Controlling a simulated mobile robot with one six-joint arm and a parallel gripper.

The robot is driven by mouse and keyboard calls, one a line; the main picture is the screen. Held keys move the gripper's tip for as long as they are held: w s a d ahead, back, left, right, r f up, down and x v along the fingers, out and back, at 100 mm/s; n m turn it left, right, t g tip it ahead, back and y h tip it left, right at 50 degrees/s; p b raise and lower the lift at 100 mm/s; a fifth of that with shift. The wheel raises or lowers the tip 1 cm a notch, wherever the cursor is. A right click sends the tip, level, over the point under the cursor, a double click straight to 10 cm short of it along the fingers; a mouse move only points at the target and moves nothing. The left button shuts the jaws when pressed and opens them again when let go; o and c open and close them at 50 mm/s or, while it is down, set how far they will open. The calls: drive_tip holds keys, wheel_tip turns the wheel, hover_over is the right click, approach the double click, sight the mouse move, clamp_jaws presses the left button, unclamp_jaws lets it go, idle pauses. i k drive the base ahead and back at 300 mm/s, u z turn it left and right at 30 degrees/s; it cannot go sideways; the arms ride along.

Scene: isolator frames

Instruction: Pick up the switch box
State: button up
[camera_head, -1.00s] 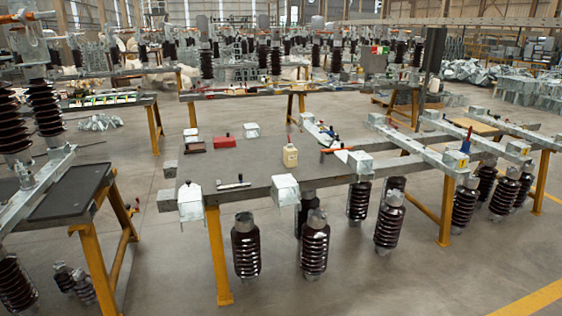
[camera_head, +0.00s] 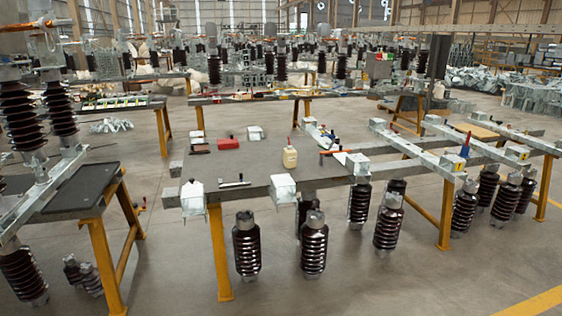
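No object is clearly marked as the switch box, so I cannot tell which one it is. Pale box-like pieces are in view: a white-grey one (camera_head: 193,197) at the near left corner of the middle workbench, another (camera_head: 283,188) on its front edge, and a smaller light box (camera_head: 256,133) further back. A red box (camera_head: 228,144) lies on the bench's back part, beside a dark flat item (camera_head: 200,149). My gripper is not in view.
The workbench front beam (camera_head: 330,181) stands on yellow legs (camera_head: 219,255), with dark ribbed insulators (camera_head: 314,250) below. A cream bottle (camera_head: 290,157) and a hammer-like tool (camera_head: 235,183) are on the bench. A dark-topped stand (camera_head: 83,187) is at left. Floor (camera_head: 400,285) in front is clear.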

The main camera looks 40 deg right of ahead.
sight(290, 156)
drive_tip(key=z, duration=0.15)
drive_tip(key=i, duration=0.95)
drive_tip(key=u, duration=0.1)
